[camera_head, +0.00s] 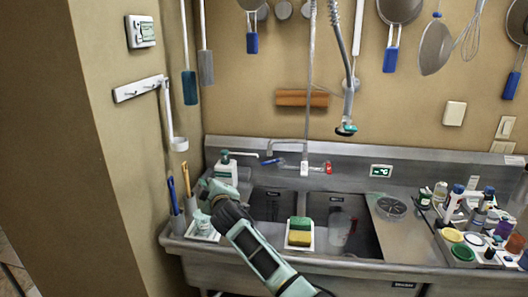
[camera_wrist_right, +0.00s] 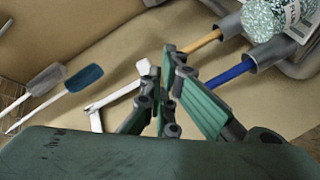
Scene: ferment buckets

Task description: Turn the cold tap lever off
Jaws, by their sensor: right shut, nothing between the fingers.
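The tap (camera_head: 304,165) stands at the back of the steel sink. Its blue lever (camera_head: 270,161) points left and its red lever (camera_head: 328,168) is on the right. My right gripper (camera_head: 204,186) is at the sink's left end, left of the blue lever and apart from it. In the right wrist view the gripper (camera_wrist_right: 165,72) has its fingers together with nothing between them. The tap does not show in the wrist view. My left gripper is not in view.
A soap bottle (camera_head: 225,168) stands between my right gripper and the tap. Brush holders with a blue handle (camera_head: 172,192) are at the left; they also show in the wrist view (camera_wrist_right: 264,57). Sponges (camera_head: 300,232) sit at the front. A spray hose (camera_head: 346,95) hangs above.

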